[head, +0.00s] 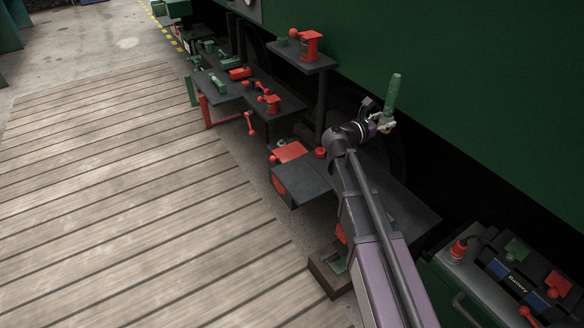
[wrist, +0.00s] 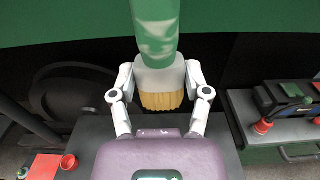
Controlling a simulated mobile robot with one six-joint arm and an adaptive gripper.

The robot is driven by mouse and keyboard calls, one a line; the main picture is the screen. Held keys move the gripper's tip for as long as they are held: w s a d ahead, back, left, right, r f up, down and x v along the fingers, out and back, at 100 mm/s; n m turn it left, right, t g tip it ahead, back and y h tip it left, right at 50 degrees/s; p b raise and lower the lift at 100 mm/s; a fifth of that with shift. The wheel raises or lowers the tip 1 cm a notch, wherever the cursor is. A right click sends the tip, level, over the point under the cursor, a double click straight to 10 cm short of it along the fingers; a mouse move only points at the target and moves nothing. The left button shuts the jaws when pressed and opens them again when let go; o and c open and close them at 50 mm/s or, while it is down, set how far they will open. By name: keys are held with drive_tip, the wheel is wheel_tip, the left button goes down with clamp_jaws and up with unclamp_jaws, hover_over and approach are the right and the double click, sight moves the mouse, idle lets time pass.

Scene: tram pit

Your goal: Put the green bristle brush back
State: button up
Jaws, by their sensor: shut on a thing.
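The green bristle brush (head: 393,93) is held up in the air in my gripper (head: 386,125), its green handle pointing up in the head view. In the wrist view, the brush (wrist: 155,30) shows its green handle at the top, a pale collar below it and tan bristles under that. My gripper (wrist: 160,82) is shut on the brush, with one finger on each side of the pale collar. A dark shelf lies below the gripper in both views. I cannot tell which place belongs to the brush.
Dark shelves with red and green parts stand at left, including a high one with a red part (head: 310,45). A grey battery cabinet (head: 470,272) stands at lower right. A green wall (head: 470,70) rises behind. The wooden plank floor (head: 120,190) is clear.

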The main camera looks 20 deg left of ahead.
sight(394, 75)
wheel_tip(394, 75, up, 19)
drive_tip(key=p, duration=1.7)
drive_tip(key=shift+p, duration=0.35)
drive_tip(key=shift+a, duration=0.1)
